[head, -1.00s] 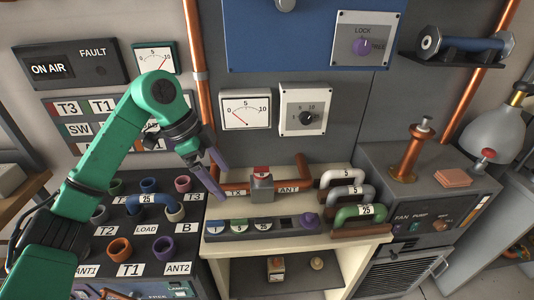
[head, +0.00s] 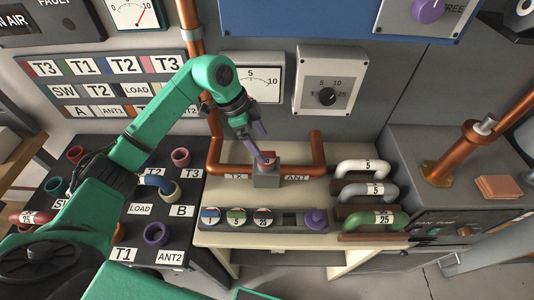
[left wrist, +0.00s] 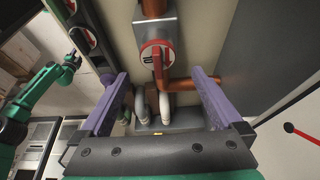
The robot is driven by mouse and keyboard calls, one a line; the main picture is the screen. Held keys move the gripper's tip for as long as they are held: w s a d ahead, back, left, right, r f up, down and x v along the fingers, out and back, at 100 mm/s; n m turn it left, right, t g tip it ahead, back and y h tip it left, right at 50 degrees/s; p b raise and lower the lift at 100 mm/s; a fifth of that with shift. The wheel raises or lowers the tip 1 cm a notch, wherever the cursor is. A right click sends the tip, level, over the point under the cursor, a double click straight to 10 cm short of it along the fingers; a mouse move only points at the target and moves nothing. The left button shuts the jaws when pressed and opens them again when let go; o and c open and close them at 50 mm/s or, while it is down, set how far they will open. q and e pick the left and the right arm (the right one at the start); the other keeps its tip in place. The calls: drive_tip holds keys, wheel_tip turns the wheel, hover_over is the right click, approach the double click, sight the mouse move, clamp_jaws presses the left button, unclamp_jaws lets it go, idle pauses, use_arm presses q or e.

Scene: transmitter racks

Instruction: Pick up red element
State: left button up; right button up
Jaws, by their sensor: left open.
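The red element (head: 268,157) sits in the top of a grey block (head: 267,179) on the copper pipe between the TX and ANT labels. In the left wrist view it shows as a round red-rimmed disc (left wrist: 153,58) with a pale label. My left gripper (head: 263,146) is open, its purple fingers right by the element in the head view. In the left wrist view the fingers (left wrist: 160,75) stand apart on either side of the disc, and contact is not visible. A small green arm in the left wrist view seems to be my right one; its gripper's state is unclear.
A grey holder (head: 289,219) with several labelled discs and a purple knob lies in front of the block. White, grey and green U-links (head: 365,167) stand to the right. A black socket panel (head: 190,211) is at left. Upright copper pipes flank the block.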

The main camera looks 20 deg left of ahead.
sight(267, 152)
use_arm(q)
drive_tip(key=p+x, duration=0.1)
drive_tip(key=x, duration=0.1)
drive_tip(key=p+x, duration=0.1)
drive_tip(key=x, duration=0.1)
drive_tip(key=shift+s+d+f, duration=0.1)
drive_tip(key=shift+s+f, duration=0.05)
drive_tip(key=shift+f, duration=0.15)
drive_tip(key=shift+c, duration=0.9)
drive_tip(key=c, duration=1.3)
use_arm(e)
drive_tip(key=shift+w+r, duration=0.35)
drive_tip(key=shift+r, duration=0.25)
drive_tip(key=shift+w+r, duration=0.35)
drive_tip(key=shift+r, duration=0.25)
drive_tip(key=shift+d+f, duration=0.1)
